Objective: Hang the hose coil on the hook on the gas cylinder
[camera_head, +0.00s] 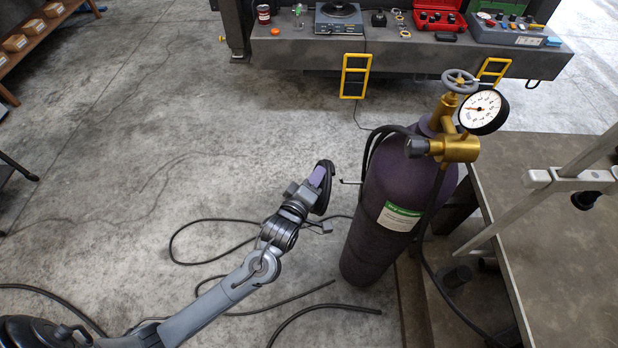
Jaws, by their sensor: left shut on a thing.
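The purple gas cylinder (385,215) stands upright right of centre, with a brass valve and a white-faced gauge (482,110) on top. A small thin hook (349,182) sticks out from its left side. My left gripper (314,184) is just left of the hook, shut on a dark, narrow loop that appears to be the hose coil (327,192), seen almost edge-on. A gap of floor shows between the coil and the hook. How the fingers grip the coil is partly hidden. My right gripper is not in view.
Black hose (215,220) lies in curves on the concrete floor around my left arm. Another hose runs down from the regulator. A workbench (410,50) with tools stands at the back, a table (560,240) at the right.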

